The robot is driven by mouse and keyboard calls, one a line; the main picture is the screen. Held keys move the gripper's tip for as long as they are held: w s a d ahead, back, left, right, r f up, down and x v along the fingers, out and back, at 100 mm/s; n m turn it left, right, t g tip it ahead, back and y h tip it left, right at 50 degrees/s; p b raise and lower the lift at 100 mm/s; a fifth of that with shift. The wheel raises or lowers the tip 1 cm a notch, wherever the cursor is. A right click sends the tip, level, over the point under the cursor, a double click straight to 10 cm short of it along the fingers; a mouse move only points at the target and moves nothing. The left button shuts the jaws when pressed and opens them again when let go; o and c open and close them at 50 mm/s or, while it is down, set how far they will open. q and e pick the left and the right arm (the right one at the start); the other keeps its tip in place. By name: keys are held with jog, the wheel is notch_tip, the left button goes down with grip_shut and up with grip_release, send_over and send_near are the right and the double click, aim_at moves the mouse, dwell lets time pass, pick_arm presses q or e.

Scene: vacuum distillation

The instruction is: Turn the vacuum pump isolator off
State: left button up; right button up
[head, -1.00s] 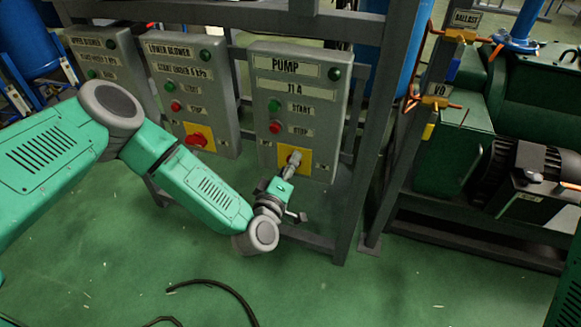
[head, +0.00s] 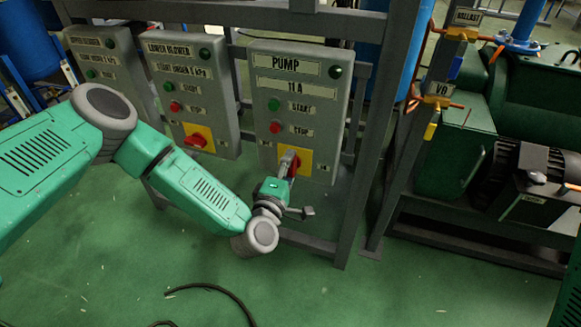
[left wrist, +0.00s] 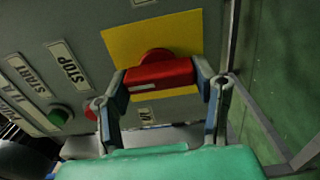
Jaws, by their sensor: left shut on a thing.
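The pump control box (head: 330,90) is grey, labelled PUMP and 11 A, and hangs on the rack in the head view. Its isolator is a red rotary handle on a yellow plate (head: 304,165) low on the box. My left gripper (head: 288,164) is at the handle and partly hides it. In the left wrist view the fingers (left wrist: 165,85) are shut on the two ends of the red isolator handle (left wrist: 160,73), with the yellow plate (left wrist: 185,32) behind. The right gripper is not in view.
START (head: 274,104) and STOP (head: 275,128) buttons sit just above the isolator. The lower blower box (head: 197,80), with its own red isolator (head: 196,140), hangs to the left. A rack post (head: 385,150) stands right. A black cable (head: 215,288) lies on the floor.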

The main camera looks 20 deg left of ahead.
pick_arm(q)
jog(key=shift+s+a+f, duration=0.1)
jog(key=shift+a+f, duration=0.05)
jog(key=shift+f, duration=0.1)
jog(key=o, duration=1.2)
jog(key=shift+c, duration=0.2)
jog(key=shift+r, duration=0.1)
jog(key=s, duration=1.2)
jog(key=shift+a, duration=0.25)
